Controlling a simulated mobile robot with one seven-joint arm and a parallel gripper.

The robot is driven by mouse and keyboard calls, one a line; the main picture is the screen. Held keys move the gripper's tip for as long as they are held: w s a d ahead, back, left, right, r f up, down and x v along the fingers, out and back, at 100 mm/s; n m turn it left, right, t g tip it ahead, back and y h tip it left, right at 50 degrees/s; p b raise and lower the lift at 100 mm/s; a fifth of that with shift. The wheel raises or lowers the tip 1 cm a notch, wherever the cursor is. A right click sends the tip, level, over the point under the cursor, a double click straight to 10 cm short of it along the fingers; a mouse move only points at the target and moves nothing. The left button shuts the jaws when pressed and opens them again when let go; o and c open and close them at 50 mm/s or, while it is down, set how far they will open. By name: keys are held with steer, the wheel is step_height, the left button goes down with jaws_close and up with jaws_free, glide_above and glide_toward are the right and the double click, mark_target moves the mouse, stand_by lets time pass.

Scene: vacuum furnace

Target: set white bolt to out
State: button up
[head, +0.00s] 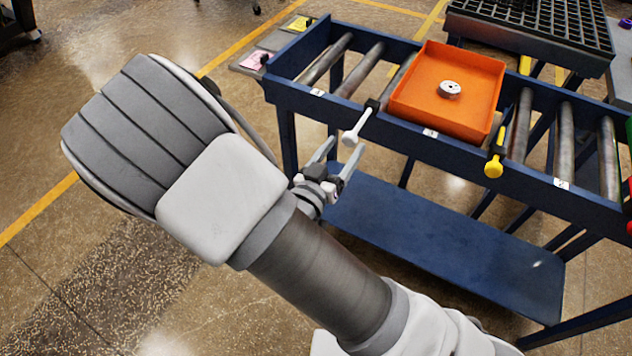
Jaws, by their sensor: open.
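The white bolt (357,126) is a rod with a round white knob, set in a dark holder on the front rail of the blue roller conveyor (400,134). Its knob sticks out from the rail toward the lower left. My gripper (341,164) is open, with its two fingers pointing up and right. In the picture the fingertips lie just below and beside the white knob. I see no contact, but I cannot tell the exact gap in depth. Nothing is held between the fingers.
An orange tray (403,111) with a small metal part (450,89) sits on the rollers right of the white bolt. A yellow bolt (495,160) is on the same rail farther right. A blue lower shelf (440,240) lies below. Open floor is at the left.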

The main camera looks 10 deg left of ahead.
steer(key=v, duration=1.4)
steer(key=shift+p, duration=0.35)
steer(key=w+a+r+m+g+y+p, duration=0.2)
steer(key=w+a+r+g+y, duration=0.15)
steer(key=w+g+y, duration=0.35)
steer(key=w+d+r+n+g+y+p, duration=0.1)
steer(key=w+r+y, duration=0.1)
steer(key=r, duration=0.4)
steer(key=w+d+r+n+y+p, duration=0.1)
steer(key=r+y, duration=0.1)
steer(key=r, duration=0.4)
steer(key=s+d+r+g+h+p, duration=0.1)
steer(key=s+d+r, duration=0.2)
steer(key=s+d, duration=0.2)
steer(key=s+d+r+n+g+h+p, duration=0.1)
steer(key=s+d+r+h, duration=0.1)
steer(key=d, duration=0.8)
steer(key=s+d+r+g+h+p, duration=0.1)
steer(key=s+d+r, duration=0.4)
steer(key=s+d, duration=0.2)
steer(key=shift+s+d+n+h, duration=0.35)
steer(key=shift+d+n+h, duration=0.05)
steer(key=shift+d, duration=0.25)
